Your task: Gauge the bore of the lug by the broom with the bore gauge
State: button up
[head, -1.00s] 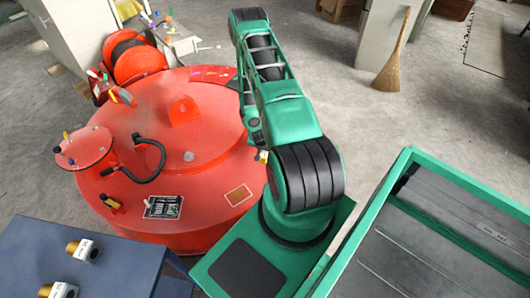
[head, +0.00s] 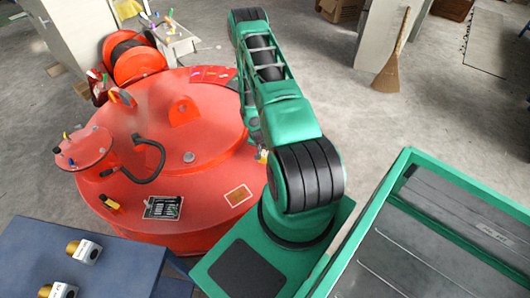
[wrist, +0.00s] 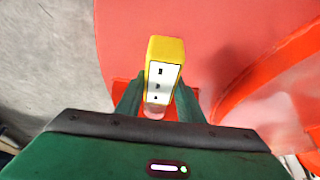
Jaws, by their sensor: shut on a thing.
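The bore gauge (wrist: 163,70) is a yellow block with a white face and dark marks. My gripper (wrist: 157,98) is shut on it, with green fingers on both sides. In the head view a small yellow part of the gauge (head: 262,156) shows beside my arm, over the right side of the red magnet (head: 215,160). One upright red lug (head: 183,110) with a small bore stands on the magnet's top, left of my gripper. The broom (head: 392,65) leans at the upper right. No lug on the broom's side shows clearly; my arm covers part of that side. The gauge's tip is unclear.
A blue bench (head: 125,268) with gold-and-white parts is at lower left. A green-rimmed bin (head: 455,175) is at right. Grey floor lies open between magnet and broom.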

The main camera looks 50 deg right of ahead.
jog(key=shift+w+d, duration=0.25)
jog(key=shift+d, duration=0.4)
jog(key=shift+w+d, duration=0.2)
jog(key=shift+d, duration=0.4)
jog(key=shift+w+d, duration=0.25)
jog(key=shift+d, duration=0.4)
dwell(1.7)
jog(key=shift+s+a, duration=0.3)
jog(key=shift+a, duration=0.5)
jog(key=shift+s+a, duration=0.25)
jog(key=shift+a, duration=0.55)
jog(key=shift+s+a, duration=0.3)
jog(key=shift+a, duration=0.5)
dwell(0.5)
jog(key=shift+d+r+v, duration=0.1)
jog(key=shift+d+v, duration=0.05)
jog(key=shift+v, duration=1.05)
jog(key=shift+d+r+v, duration=0.1)
jog(key=shift+d+v, duration=0.05)
jog(key=shift+v, duration=1.1)
jog(key=shift+d+v, duration=0.15)
jog(key=shift+v, duration=1.05)
jog(key=shift+w, duration=0.15)
